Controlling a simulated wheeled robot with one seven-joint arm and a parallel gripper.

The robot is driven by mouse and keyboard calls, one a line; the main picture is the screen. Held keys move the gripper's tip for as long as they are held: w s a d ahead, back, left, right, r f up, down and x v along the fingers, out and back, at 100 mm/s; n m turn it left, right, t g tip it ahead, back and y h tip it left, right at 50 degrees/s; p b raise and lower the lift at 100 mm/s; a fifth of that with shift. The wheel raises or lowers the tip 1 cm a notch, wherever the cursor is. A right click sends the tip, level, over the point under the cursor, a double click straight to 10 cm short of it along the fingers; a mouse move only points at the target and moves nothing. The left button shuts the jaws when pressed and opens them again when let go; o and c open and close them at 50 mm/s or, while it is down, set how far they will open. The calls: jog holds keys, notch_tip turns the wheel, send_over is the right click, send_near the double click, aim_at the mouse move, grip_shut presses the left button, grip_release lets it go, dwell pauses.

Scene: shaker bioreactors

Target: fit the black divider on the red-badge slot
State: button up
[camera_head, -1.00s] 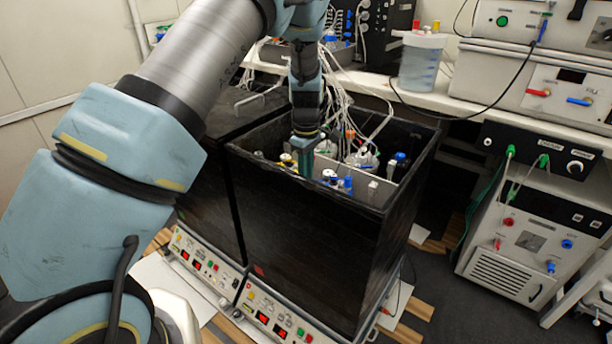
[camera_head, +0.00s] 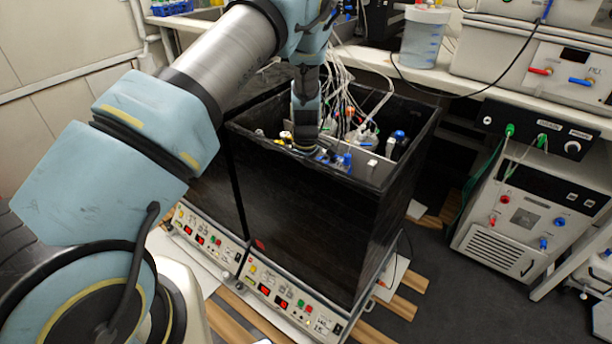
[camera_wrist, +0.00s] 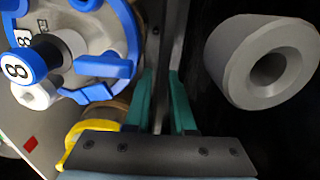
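My gripper (camera_wrist: 162,85) points down inside the open black box, close behind its near wall in the head view (camera_head: 308,148). Its two green fingers stand on either side of a thin dark upright strip (camera_wrist: 170,45), seen edge-on, which looks like the black divider. I cannot tell whether the fingers press on it. A small red badge (camera_wrist: 30,143) shows on a pale plate at the lower left of the wrist view. The lower edge of the strip and its slot are hidden.
A vessel with a blue cap marked 8 (camera_wrist: 45,62) stands close left of the fingers. A grey hollow cylinder (camera_wrist: 262,60) is to their right. Tubes and bottles crowd the black box (camera_head: 300,210). A bench (camera_head: 460,95) runs behind.

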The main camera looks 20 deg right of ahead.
grip_shut()
dwell(1.4)
jog(key=shift+f, duration=0.15)
dwell(1.0)
jog(key=shift+o, duration=1.6)
grip_release()
